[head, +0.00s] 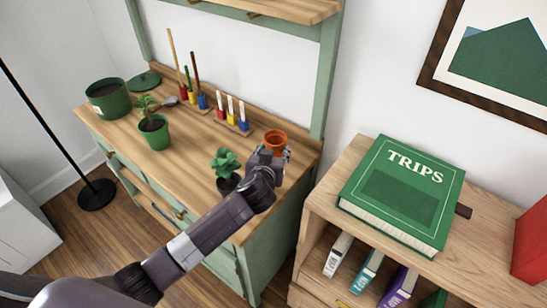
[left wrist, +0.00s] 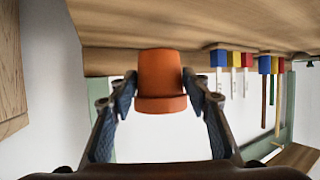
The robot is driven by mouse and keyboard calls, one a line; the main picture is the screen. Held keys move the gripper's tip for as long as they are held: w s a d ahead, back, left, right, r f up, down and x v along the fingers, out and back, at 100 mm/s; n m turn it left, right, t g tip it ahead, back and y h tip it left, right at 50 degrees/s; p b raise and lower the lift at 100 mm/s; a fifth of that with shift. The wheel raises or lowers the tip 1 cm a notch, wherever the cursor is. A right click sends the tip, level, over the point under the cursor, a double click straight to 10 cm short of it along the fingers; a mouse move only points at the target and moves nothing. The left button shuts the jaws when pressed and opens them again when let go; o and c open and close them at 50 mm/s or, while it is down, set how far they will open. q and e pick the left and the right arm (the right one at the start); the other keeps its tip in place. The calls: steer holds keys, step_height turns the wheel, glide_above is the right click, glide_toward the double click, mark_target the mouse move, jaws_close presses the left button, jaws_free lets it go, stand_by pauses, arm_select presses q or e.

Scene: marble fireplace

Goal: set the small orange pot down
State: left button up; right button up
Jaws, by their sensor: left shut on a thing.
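The small orange pot (head: 275,139) is at the right end of the green cabinet's wooden top (head: 190,150), near its back right corner. My left gripper (head: 270,153) is shut on it from the front. In the left wrist view, the orange pot (left wrist: 161,78) sits between the two fingers and appears upside down, as does the whole scene. Its base is close to the wooden top; I cannot tell whether it touches. My right gripper is not in view.
A dark pot with a leafy plant (head: 225,163) stands just left of my gripper. Colored pegged blocks (head: 231,115) stand behind. A green potted plant (head: 154,131) and large green pot (head: 108,98) are further left. A wooden shelf with a green book (head: 402,195) is at right.

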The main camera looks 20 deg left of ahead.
arm_select(q)
steer(key=shift+f, duration=1.6)
steer(key=shift+f, duration=0.15)
steer(key=o, duration=1.2)
